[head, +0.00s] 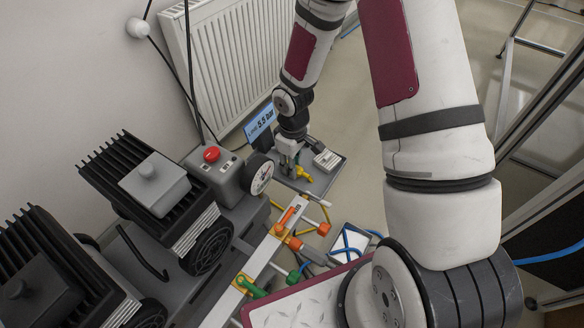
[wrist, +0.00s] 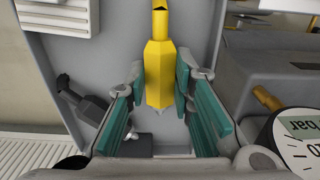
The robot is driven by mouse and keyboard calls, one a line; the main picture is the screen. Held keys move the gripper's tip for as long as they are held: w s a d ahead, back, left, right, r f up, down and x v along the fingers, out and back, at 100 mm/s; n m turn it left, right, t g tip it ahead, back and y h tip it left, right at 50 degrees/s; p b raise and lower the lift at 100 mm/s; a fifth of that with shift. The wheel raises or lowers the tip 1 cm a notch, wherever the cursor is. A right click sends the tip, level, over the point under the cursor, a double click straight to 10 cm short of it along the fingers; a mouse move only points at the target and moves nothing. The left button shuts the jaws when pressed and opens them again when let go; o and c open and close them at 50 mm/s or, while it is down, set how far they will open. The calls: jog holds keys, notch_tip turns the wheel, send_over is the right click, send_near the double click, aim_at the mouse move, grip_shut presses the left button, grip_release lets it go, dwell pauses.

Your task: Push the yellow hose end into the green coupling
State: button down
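A yellow fitting (wrist: 158,72), which looks like the hose end, has a six-sided body and a narrower open neck. In the wrist view it lies between the two teal-padded fingers of my gripper (wrist: 160,80), with gaps visible on both sides. My gripper is open. In the head view my gripper (head: 290,160) points down at a dark grey tray (head: 325,185), and the yellow fitting (head: 304,174) shows just beside it. A green coupling (head: 250,286) sits at the near end of a pale rail (head: 262,252); another green piece (head: 296,273) lies to its right.
Grey machines with black fins (head: 150,180) and a round gauge (head: 260,176) stand left of my gripper. A blue "5.5 bar" display (head: 260,122) stands behind. Orange fittings (head: 287,215) and loose coloured hoses crowd the rail. A white radiator (head: 232,60) is behind.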

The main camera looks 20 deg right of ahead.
jog(key=shift+r, duration=0.1)
jog(key=shift+r+p, duration=0.4)
jog(key=shift+r, duration=0.1)
jog(key=r, duration=0.1)
jog(key=r+p, duration=0.1)
jog(key=shift+s+r+p, duration=0.3)
jog(key=shift+s+r, duration=0.05)
jog(key=s+r+p, duration=0.1)
jog(key=s+p, duration=0.8)
jog(key=s, duration=0.6)
jog(key=shift+s+p, duration=0.15)
jog(key=shift+p, duration=0.25)
